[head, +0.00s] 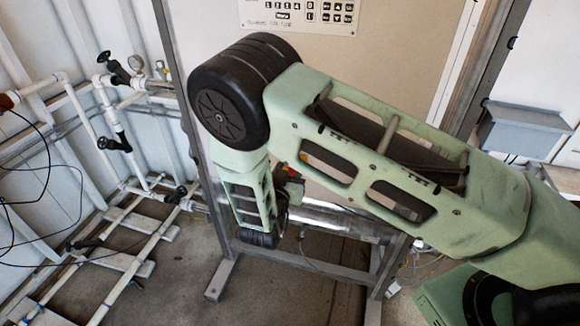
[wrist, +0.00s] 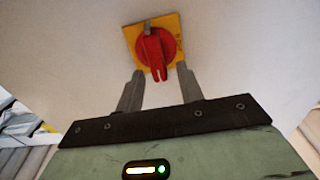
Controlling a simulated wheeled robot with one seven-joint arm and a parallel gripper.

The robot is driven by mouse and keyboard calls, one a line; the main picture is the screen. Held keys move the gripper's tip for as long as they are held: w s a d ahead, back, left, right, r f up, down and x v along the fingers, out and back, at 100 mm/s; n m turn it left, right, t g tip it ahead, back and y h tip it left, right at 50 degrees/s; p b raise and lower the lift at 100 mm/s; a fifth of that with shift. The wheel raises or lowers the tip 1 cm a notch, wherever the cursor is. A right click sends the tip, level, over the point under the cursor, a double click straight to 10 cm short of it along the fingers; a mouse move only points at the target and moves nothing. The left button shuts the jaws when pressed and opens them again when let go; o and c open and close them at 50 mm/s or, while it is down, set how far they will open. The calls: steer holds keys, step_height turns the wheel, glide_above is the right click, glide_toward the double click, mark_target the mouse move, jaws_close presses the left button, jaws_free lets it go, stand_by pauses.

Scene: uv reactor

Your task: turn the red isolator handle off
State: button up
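The red isolator handle (wrist: 153,52) shows in the wrist view, a red round knob with a raised grip on a yellow square plate (wrist: 172,27). The plate is fixed to a pale flat panel. The grip stands nearly upright in the picture, its thick end toward my gripper. My gripper (wrist: 160,70) is open, with one grey finger on each side of the grip's lower end. A gap shows on both sides, and nothing is held. I cannot tell how far the fingertips are from the panel.
A beige cabinet (head: 400,55) on a grey metal frame stands ahead, with a keypad panel (head: 300,12) at its top. White pipes with black valves (head: 115,143) run along the left wall. A grey box (head: 525,128) is at right. Bare concrete floor (head: 180,270) shows below.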

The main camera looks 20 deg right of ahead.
jaws_close()
steer(key=shift+n, duration=0.3)
steer(key=shift+w+a+f+n+b, duration=0.25)
steer(key=shift+a+f+n+b, duration=0.25)
steer(key=shift+n, duration=2.35)
steer(key=shift+w+a+f+n+b, duration=0.2)
steer(key=shift+n+b, duration=0.45)
steer(key=shift+n, duration=2.25)
steer(key=shift+w+a+f+n+b, duration=0.3)
steer(key=shift+f+n+b, duration=0.25)
steer(key=shift+n, duration=2.3)
steer(key=shift+s+r, duration=0.1)
jaws_free()
